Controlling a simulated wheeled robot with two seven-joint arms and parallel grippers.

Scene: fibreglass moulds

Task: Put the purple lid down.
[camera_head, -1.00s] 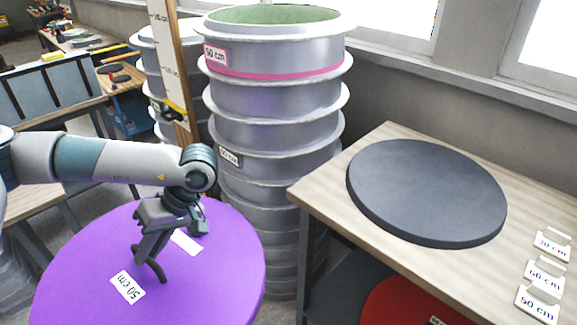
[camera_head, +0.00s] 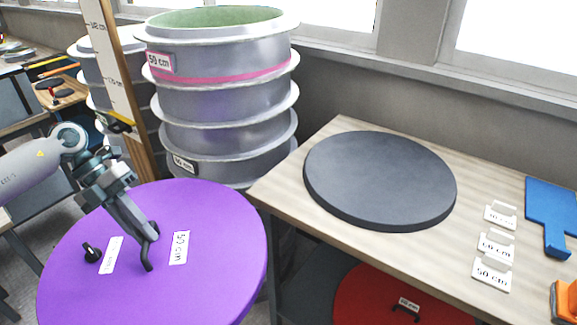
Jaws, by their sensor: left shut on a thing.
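The purple lid (camera_head: 215,225) is a large round disc with white labels, one reading 50 cm, at the lower left of the head view. It is held in the air, close to the left side of the wooden table (camera_head: 330,265). My left gripper (camera_head: 148,245) is shut on the lid's dark handle (camera_head: 147,262) near the middle of its top. A second dark knob (camera_head: 91,252) stands on the lid to the left. The lid's underside is hidden. My right gripper is not in view.
A dark grey disc (camera_head: 380,178) lies on the table. Label stands (camera_head: 495,245) and a blue tool (camera_head: 552,210) are on its right. A red lid (camera_head: 375,300) lies on the shelf below. Stacked grey moulds (camera_head: 225,95) stand behind, beside a measuring post (camera_head: 125,85).

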